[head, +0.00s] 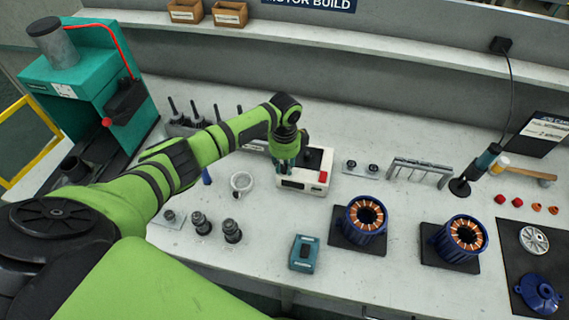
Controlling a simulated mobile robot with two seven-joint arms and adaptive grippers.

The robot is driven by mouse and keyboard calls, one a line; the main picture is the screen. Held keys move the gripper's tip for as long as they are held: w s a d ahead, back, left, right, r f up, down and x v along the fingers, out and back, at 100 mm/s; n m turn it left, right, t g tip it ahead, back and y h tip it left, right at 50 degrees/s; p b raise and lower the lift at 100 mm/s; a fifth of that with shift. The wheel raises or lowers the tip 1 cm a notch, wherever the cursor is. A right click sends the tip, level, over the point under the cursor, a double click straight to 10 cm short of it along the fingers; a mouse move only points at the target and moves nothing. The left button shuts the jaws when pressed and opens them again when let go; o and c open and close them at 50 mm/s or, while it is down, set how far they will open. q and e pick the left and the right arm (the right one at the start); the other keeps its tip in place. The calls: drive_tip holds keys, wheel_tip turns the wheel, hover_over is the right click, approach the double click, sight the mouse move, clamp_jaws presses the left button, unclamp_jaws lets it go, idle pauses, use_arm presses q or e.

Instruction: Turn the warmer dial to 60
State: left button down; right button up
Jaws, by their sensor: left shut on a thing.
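The warmer (312,187) is a small white box with a dark top, a red button and a dark display window on its front. It stands on the bench at the middle of the head view. My left gripper (285,165) points down onto the left part of its top. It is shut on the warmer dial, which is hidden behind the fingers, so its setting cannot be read. My right gripper is not in view.
Blue-ringed motor stators (366,218) sit on dark pads at the right. A teal box (304,253) stands in front of the warmer, a white ring-shaped part (242,183) to its left. A small metal rack (420,170) stands to its right. A teal press (80,85) is at far left.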

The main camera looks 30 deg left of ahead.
sight(284, 167)
use_arm(q)
drive_tip(key=c, duration=1.1)
unclamp_jaws()
drive_tip(key=shift+o, duration=0.2)
wheel_tip(284, 167, up, 12)
